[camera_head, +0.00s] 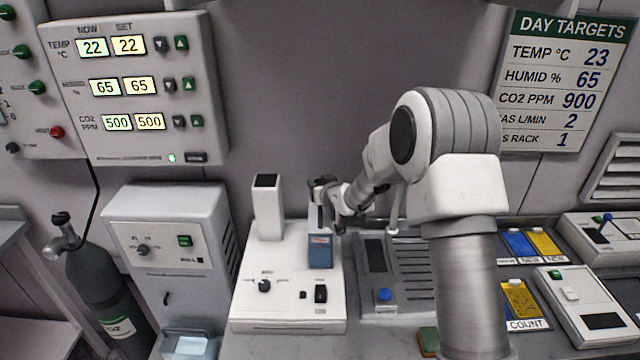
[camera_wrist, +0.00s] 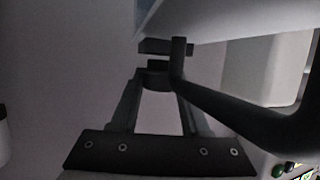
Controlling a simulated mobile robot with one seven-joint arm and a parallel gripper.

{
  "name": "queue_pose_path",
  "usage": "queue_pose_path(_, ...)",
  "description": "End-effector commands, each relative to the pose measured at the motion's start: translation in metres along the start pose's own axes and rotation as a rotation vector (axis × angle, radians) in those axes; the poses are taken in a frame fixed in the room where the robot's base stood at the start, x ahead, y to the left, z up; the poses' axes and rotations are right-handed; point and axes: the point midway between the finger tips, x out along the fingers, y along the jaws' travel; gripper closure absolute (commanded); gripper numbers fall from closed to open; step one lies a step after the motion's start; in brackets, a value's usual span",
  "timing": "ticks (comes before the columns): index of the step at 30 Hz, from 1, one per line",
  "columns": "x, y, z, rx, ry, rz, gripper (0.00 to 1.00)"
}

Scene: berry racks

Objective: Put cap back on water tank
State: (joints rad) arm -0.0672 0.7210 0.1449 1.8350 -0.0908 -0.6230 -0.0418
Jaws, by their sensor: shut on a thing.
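My gripper (camera_head: 332,205) is at the white bench unit (camera_head: 250,312), beside the top of a slim upright part with a blue-grey lower section (camera_head: 320,250). In the wrist view, the fingers of my gripper (camera_wrist: 157,80) close in on a small dark piece (camera_wrist: 158,68). Whether this piece is the cap is unclear. A dark bar (camera_wrist: 250,115) bends down to the right of it, and a pale surface hangs above. No part is plainly marked as the water tank. A pale bluish container (camera_head: 190,346) stands low at the left, partly cut off.
A white tower (camera_head: 267,208) rises from the same unit, left of my gripper. A grey vented unit with a blue button (camera_head: 385,295) is to the right. A white cabinet with a dial (camera_head: 165,245) and a dark gas cylinder (camera_head: 100,285) stand at the left. My arm hides part of the bench.

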Motion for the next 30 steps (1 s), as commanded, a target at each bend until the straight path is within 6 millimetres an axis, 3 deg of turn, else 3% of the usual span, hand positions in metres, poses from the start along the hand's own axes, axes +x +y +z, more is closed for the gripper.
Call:
queue_pose_path(15, 0.0028, 0.0001, 0.0078, 0.0, 0.001, 0.0, 1.0)
queue_pose_path(16, 0.0028, 0.0001, 0.0078, 0.0, 0.0, 0.0, 0.51)
queue_pose_path(20, 0.0028, 0.0001, 0.0079, 0.0, 0.0, 0.0, 0.27)
queue_pose_path(30, 0.0025, 0.0001, 0.0069, 0.0, 0.0, 0.0, 0.24)
